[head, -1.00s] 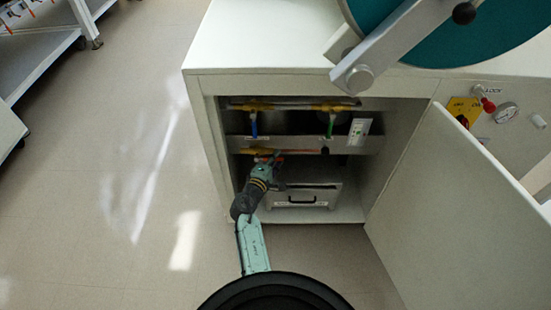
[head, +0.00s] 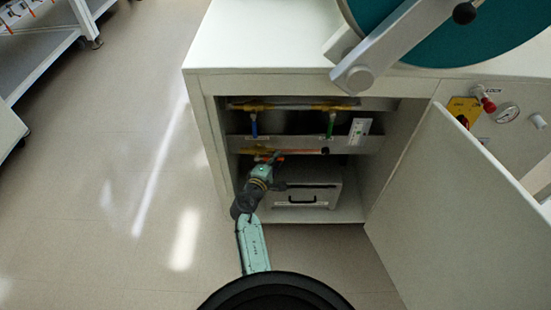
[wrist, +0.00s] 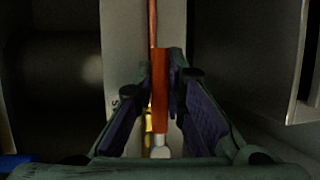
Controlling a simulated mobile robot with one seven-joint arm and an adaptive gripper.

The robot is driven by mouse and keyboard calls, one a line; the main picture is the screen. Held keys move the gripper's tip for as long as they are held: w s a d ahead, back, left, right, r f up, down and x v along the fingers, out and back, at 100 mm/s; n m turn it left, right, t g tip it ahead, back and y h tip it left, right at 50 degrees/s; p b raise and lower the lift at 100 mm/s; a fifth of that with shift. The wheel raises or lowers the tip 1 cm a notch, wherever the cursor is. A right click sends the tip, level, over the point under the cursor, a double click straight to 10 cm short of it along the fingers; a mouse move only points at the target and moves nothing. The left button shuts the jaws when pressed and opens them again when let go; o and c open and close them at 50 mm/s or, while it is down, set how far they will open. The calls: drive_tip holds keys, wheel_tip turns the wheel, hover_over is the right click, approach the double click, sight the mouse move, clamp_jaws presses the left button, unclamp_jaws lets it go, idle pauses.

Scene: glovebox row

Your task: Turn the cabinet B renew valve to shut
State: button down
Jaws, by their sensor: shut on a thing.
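The open cabinet (head: 206,140) holds an upper pipe with a blue lever (head: 254,127) and a green lever (head: 331,123), both hanging down. Below them, a lower pipe (head: 300,151) runs across, and my gripper (head: 268,158) is at its left part. In the wrist view, my gripper (wrist: 161,95) is shut on a red-orange valve lever (wrist: 160,88), with a finger on each side. The lever's metal pivot (wrist: 160,151) and some yellow valve body (wrist: 148,122) show near it. The gripper hides most of this valve in the head view. I cannot read its label.
The cabinet door (head: 450,215) stands open at the right. A drawer-like box with a black handle (head: 302,201) sits on the cabinet floor, right of my arm. A gauge (head: 507,113) and red knob (head: 488,104) are on the right panel.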

drive_tip(key=shift+f, duration=0.1)
drive_tip(key=shift+f+m+g+y, duration=0.3)
drive_tip(key=shift+f+m+y, duration=0.2)
drive_tip(key=shift+m, duration=0.4)
drive_tip(key=shift+a+f+m+y+p, duration=0.25)
drive_tip(key=shift+f+m+y+p, duration=0.25)
drive_tip(key=shift+f+m, duration=0.3)
drive_tip(key=shift+a+f+m+g+y+p, duration=0.3)
drive_tip(key=shift+a+f+m+y+p, duration=0.15)
drive_tip(key=shift+m+y, duration=0.4)
drive_tip(key=shift+a+f+m+y+p, duration=0.5)
drive_tip(key=shift+f+m+y, duration=0.05)
drive_tip(key=shift+m, duration=0.5)
drive_tip(key=shift+w+a+f+m+y+b, duration=0.1)
drive_tip(key=shift+a+f+m+y+b, duration=0.15)
drive_tip(key=shift+a+m+y, duration=0.5)
drive_tip(key=shift+s+a+f+m+y+b, duration=0.1)
drive_tip(key=shift+a+f+m+y+b, duration=0.15)
drive_tip(key=shift+a+m+y, duration=0.5)
drive_tip(key=shift+w+a+f+m+y+b, duration=0.1)
drive_tip(key=shift+a+f+m+y+b, duration=0.15)
drive_tip(key=shift+a+m+y, duration=0.45)
drive_tip(key=shift+d+m, duration=0.15)
drive_tip(key=shift+m, duration=0.15)
